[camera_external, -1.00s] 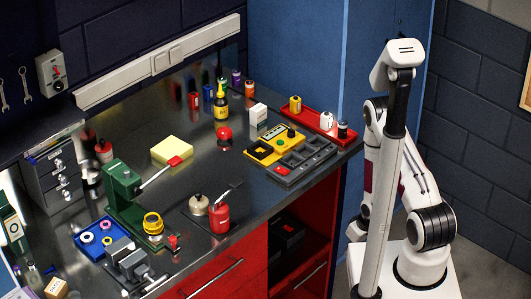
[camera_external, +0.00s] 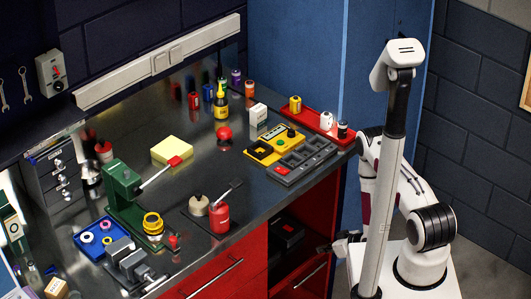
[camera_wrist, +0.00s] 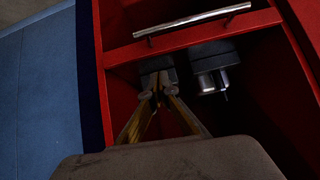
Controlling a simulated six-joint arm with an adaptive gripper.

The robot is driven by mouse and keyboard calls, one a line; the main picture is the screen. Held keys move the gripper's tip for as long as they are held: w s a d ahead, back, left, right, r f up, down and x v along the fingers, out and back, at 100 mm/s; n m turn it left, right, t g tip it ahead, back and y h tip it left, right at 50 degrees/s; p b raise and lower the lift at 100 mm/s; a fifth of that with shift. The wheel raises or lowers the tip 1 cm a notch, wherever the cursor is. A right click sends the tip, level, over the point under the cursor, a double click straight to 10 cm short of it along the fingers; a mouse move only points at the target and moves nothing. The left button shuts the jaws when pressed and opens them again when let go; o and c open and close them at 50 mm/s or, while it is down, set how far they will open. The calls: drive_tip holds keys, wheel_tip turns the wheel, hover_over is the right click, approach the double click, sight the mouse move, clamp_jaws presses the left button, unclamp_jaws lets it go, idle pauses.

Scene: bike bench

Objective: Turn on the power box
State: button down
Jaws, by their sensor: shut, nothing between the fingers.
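A grey wall box (camera_external: 51,72) with a red switch hangs at the upper left in the external view, far from my gripper. A dark box (camera_external: 288,235) sits inside the open red cabinet under the bench. I cannot tell for sure which of them is the power box. My gripper (camera_external: 325,249) is at the right side of the cabinet opening. In the wrist view my gripper (camera_wrist: 159,83) is shut and empty, its tips close to the dark shape in the cabinet. A dark part with silver cylinders (camera_wrist: 212,66) shows just right of the tips.
The red cabinet edge (camera_wrist: 103,75) and a metal bar handle (camera_wrist: 192,22) are close to my gripper. A blue panel (camera_wrist: 38,95) stands at left in the wrist view. The bench top (camera_external: 205,160) carries tools, bottles and trays. A red tray (camera_external: 312,117) is near its right edge.

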drive_tip(key=w+a+r+t+y, duration=0.2)
drive_tip(key=w+a+r+t, duration=0.1)
drive_tip(key=r, duration=0.5)
drive_tip(key=shift+w+y, duration=0.3)
drive_tip(key=shift+w, duration=0.5)
drive_tip(key=shift+w+a+f, duration=0.1)
hover_over(296, 234)
drive_tip(key=shift+w+a+f, duration=0.15)
drive_tip(key=shift+a+f, duration=0.05)
drive_tip(key=shift+f, duration=0.7)
drive_tip(key=shift+w+a+f, duration=0.15)
drive_tip(key=shift+a+f, duration=0.05)
drive_tip(key=shift+f, duration=0.7)
drive_tip(key=shift+s+d+f, duration=0.15)
drive_tip(key=shift+f, duration=0.85)
drive_tip(key=shift+s+d+f, duration=0.1)
drive_tip(key=shift+d+f, duration=0.05)
drive_tip(key=shift+f, duration=0.8)
drive_tip(key=shift+f, duration=0.35)
drive_tip(key=shift+r, duration=0.3)
drive_tip(key=shift+r, duration=0.5)
